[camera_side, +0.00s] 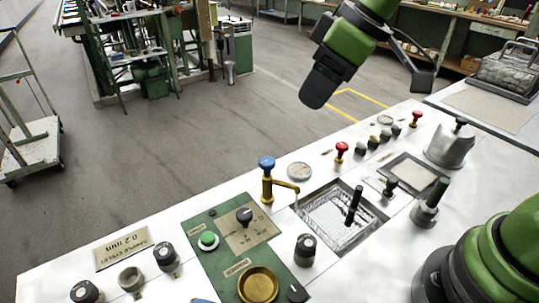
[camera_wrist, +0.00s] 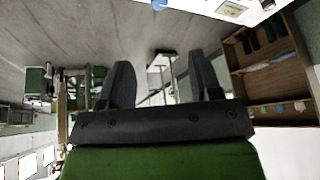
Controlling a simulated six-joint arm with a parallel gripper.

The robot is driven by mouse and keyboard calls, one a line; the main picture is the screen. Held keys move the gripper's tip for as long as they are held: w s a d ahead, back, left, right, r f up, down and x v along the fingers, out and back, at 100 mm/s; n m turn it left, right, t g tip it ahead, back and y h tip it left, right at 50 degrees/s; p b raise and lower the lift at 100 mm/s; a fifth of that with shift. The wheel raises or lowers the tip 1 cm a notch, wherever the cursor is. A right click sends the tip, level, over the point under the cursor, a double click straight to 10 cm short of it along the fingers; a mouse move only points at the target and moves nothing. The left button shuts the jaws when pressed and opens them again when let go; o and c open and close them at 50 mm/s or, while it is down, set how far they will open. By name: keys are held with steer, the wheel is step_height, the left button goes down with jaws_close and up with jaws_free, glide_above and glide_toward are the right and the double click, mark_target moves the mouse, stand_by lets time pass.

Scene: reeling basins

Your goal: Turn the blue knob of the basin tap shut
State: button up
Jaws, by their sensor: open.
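The blue knob (camera_side: 266,163) tops a brass tap (camera_side: 267,188) on the white console in the side view. The tap's spout points right, toward the near-square basin (camera_side: 309,203), which looks to hold rippled water. I cannot tell whether water is running. My gripper (camera_side: 314,98) is above and to the right of the knob, well clear of it. In the wrist view my gripper (camera_wrist: 165,75) is open, with its two dark fingers apart and nothing between them. A small blue thing (camera_wrist: 158,4) is cut by the top edge there; I cannot tell if it is the knob.
Red-topped knobs (camera_side: 341,149) stand along the console's far edge. A black handle (camera_side: 354,205) rises by the basin. A green panel (camera_side: 215,254) with a black knob (camera_side: 244,216) lies nearer. A metal canister (camera_side: 450,146) stands at right. Open floor lies beyond the console.

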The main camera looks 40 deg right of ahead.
mark_target(267, 160)
steer(key=w+a+f+n, duration=0.1)
steer(key=w+f, duration=0.1)
steer(key=f, duration=0.3)
steer(key=w+a+f+n, duration=0.1)
steer(key=w+a+f, duration=0.1)
steer(key=f, duration=0.3)
steer(key=w+a+f+n+g, duration=0.1)
steer(key=w+f, duration=0.1)
steer(key=f, duration=0.3)
steer(key=shift+w+a+f, duration=0.2)
steer(key=shift+a, duration=0.1)
steer(key=c, duration=0.9)
